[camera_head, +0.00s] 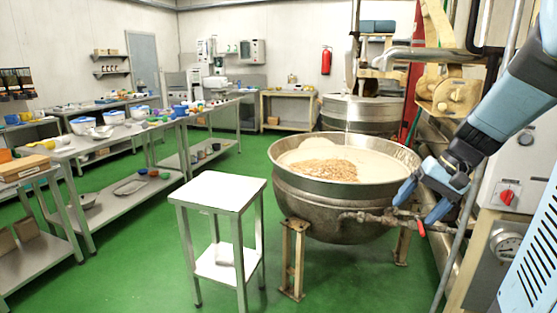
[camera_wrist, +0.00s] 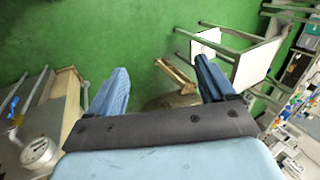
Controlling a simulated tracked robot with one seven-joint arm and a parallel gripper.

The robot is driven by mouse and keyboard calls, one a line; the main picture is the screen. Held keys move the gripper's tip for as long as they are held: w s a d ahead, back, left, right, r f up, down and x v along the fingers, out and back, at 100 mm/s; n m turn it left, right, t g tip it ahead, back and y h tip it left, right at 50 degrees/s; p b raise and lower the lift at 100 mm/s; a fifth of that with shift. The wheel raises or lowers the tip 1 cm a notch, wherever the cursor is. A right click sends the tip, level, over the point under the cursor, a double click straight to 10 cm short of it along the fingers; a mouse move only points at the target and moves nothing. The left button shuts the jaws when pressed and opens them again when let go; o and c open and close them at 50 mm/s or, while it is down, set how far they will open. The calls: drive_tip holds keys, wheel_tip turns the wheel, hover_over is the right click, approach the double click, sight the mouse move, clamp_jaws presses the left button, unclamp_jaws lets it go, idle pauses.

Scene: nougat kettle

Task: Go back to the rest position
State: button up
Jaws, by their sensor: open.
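My gripper (camera_head: 418,204) is at the right of the head view, beside the right side of the large steel kettle (camera_head: 310,205). Its blue fingers point down and are apart, with nothing between them. In the wrist view my gripper (camera_wrist: 160,80) also shows open and empty, with green floor beyond its fingers. The kettle holds a pale mass with a heap of brown nuts (camera_head: 328,170) on it. My arm comes in from the upper right of the head view.
A small white-topped table (camera_head: 220,190) stands left of the kettle. Steel benches (camera_head: 125,140) with bowls line the left. A control box with a red switch (camera_head: 507,196) and a gauge (camera_head: 508,243) are close on the right, near my arm. Green floor (camera_head: 130,250) is clear between benches and small table.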

drive_tip(key=s+a+r+n+t+h, duration=0.1)
drive_tip(key=s+a+r+h, duration=0.1)
drive_tip(key=s, duration=0.4)
drive_tip(key=s+a+r+n+t+h, duration=0.2)
drive_tip(key=s+a+r, duration=0.2)
drive_tip(key=s+a, duration=0.2)
drive_tip(key=shift+s+a+t+h, duration=0.15)
drive_tip(key=shift+s+t+h, duration=0.15)
drive_tip(key=shift+s+h, duration=0.15)
